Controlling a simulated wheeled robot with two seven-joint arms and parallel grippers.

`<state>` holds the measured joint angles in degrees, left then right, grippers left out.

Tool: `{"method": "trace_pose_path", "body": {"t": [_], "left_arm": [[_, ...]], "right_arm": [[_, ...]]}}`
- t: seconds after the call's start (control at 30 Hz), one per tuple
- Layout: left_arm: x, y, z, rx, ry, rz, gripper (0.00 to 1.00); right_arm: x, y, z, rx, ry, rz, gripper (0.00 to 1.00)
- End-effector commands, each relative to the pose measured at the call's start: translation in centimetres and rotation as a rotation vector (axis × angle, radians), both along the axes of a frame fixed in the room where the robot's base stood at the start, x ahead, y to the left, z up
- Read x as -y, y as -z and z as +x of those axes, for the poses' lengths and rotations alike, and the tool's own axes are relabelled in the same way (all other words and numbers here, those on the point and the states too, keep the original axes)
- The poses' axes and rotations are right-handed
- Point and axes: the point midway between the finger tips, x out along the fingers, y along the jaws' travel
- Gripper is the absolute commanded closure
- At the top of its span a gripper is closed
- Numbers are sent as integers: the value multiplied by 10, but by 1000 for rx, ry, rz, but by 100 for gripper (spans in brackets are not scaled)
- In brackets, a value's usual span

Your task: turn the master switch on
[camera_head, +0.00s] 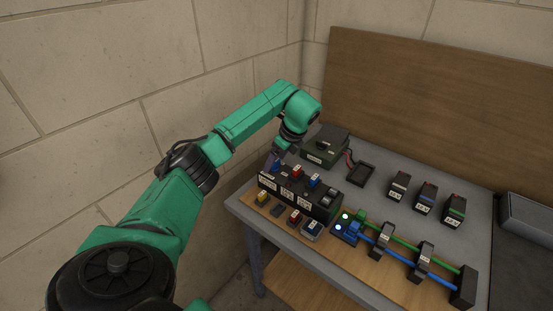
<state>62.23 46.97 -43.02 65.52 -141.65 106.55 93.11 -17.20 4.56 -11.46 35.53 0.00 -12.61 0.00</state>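A black panel box (267,182) with white labels stands at the left of the grey table. Blue and red parts sit along its top, and a grey rocker-like part (328,196) is at its right end. A dark green box (326,148) with a black part on top stands behind it. I cannot tell for sure which part is the master switch, or its position. My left gripper (279,155) hangs above the left rear of the panel box; its fingers are too small and dark to read. My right gripper is out of view.
A black tray (361,174) and several small labelled blocks (426,196) stand farther back. Two lights glow near the tubes. A wooden board (430,100) and block walls (100,80) close the back and left.

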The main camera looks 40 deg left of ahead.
Motion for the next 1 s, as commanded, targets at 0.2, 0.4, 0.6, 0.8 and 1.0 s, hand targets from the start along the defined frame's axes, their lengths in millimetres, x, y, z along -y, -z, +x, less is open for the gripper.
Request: {"method": "trace_pose_path", "body": {"t": [0.2, 0.4, 0.6, 0.8, 1.0], "left_arm": [[7, -14, 1, 3, 2, -1, 15], [27, -73, 2, 5, 2, 2, 15], [47, -122, 2, 4, 1, 3, 15], [56, -136, 2, 0, 0, 0, 15], [56, -135, 2, 0, 0, 0, 15]], "right_arm": [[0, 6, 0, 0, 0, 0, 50], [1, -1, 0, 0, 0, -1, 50], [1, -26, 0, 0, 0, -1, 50], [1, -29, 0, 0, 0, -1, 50], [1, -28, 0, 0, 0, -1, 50]]}}
